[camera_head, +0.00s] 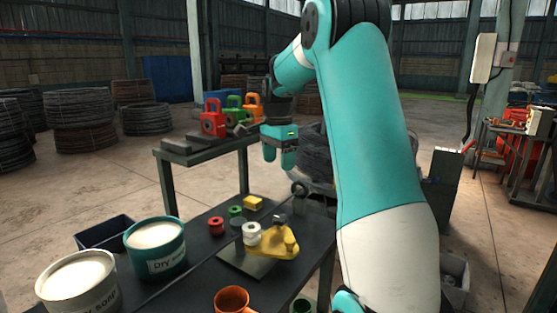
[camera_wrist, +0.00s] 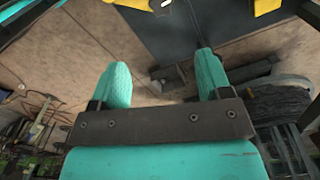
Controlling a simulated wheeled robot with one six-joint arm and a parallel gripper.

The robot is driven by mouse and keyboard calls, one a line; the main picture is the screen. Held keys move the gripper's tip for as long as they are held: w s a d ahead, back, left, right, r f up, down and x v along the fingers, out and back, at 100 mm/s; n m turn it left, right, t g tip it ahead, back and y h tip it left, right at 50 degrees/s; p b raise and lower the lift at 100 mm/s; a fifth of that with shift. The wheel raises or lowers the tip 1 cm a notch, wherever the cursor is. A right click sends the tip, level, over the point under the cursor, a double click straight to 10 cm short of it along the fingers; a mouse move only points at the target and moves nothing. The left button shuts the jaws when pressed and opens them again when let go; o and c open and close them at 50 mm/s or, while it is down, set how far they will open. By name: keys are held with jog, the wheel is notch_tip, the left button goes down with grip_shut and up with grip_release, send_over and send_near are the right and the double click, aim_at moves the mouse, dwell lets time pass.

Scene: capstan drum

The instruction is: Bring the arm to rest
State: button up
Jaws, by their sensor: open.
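My gripper (camera_head: 279,158) hangs above the far side of the dark work table, pointing down. In the wrist view its two teal fingers (camera_wrist: 162,85) stand apart with nothing between them. The upper arm is mine and fills the right middle of the head view, hiding what lies behind it. On the table below are a yellow capstan piece (camera_head: 285,243) and a white spool-like drum (camera_head: 251,233) on a dark plate (camera_head: 235,262). The gripper is clear of both.
A raised shelf (camera_head: 185,156) bears red (camera_head: 213,124), green and orange padlock-shaped things.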

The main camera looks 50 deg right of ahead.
dwell(0.4)
jog(key=s+a+n+t+y, duration=0.1)
jog(key=s+a+n, duration=0.2)
jog(key=a+n, duration=1.65)
jog(key=s+a+f+n+y, duration=0.1)
jog(key=s+a+n, duration=0.3)
jog(key=s+a, duration=0.4)
jog(key=s+a+f+n+g+y, duration=0.1)
jog(key=s+a+n, duration=0.3)
jog(key=s+a, duration=0.5)
jog(key=a+y, duration=0.1)
jog(key=a, duration=0.3)
jog(key=shift+s+a, duration=0.15)
jog(key=shift+a, duration=0.2)
